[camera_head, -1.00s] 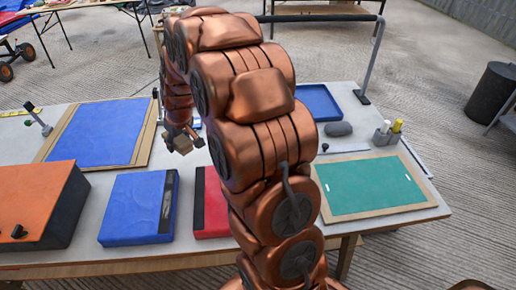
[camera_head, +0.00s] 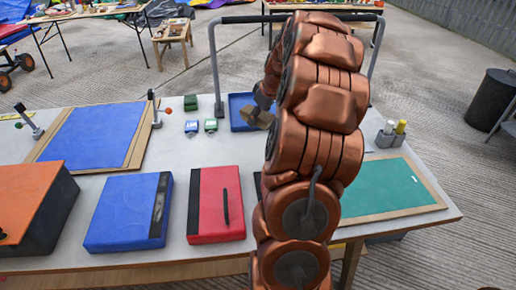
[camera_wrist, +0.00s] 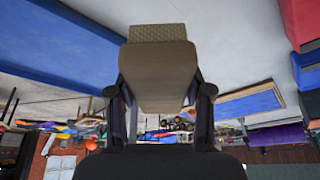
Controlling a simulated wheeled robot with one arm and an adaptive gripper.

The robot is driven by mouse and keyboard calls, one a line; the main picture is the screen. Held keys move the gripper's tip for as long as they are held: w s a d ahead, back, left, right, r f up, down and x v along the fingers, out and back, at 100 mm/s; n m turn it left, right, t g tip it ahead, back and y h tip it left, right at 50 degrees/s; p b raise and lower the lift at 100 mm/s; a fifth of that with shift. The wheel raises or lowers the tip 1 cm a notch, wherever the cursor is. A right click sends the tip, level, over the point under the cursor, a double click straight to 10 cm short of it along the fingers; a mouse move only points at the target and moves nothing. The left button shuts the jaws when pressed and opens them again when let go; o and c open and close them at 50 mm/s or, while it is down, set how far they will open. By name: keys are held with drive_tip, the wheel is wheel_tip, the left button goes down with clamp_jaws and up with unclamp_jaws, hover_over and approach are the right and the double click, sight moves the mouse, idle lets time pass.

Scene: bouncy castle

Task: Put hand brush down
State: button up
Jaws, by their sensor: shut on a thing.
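The hand brush (camera_wrist: 158,75) is a tan-brown block with a paler, textured strip along one edge. My gripper (camera_wrist: 160,98) is shut on it, with one finger on each side. In the head view my gripper (camera_head: 261,103) hangs behind and left of my arm, and the brush (camera_head: 258,117) shows as a small brown block in it. The brush appears in front of or over the blue tray (camera_head: 237,123) at the table's back. I cannot tell how high it is above the tray or table.
The grey table (camera_head: 205,152) holds a red case (camera_head: 208,206), a blue case (camera_head: 122,214), an orange-topped box (camera_head: 32,205), a blue panel (camera_head: 95,138) and a green board (camera_head: 385,190). Small green and blue items (camera_head: 192,127) stand left of the tray. A black rail (camera_head: 240,19) rises behind.

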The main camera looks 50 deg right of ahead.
hover_over(255, 145)
drive_tip(key=s, duration=0.1)
wheel_tip(255, 145, down, 6)
drive_tip(key=shift+s+f+p, duration=0.1)
drive_tip(key=shift+s+p, duration=0.05)
drive_tip(key=shift+p, duration=0.3)
wheel_tip(255, 145, down, 4)
drive_tip(key=shift+r, duration=0.25)
drive_tip(key=shift+f+b, duration=0.55)
drive_tip(key=shift+b, duration=0.25)
drive_tip(key=o, duration=1.1)
drive_tip(key=shift+f, duration=0.1)
drive_tip(key=shift+r, duration=0.2)
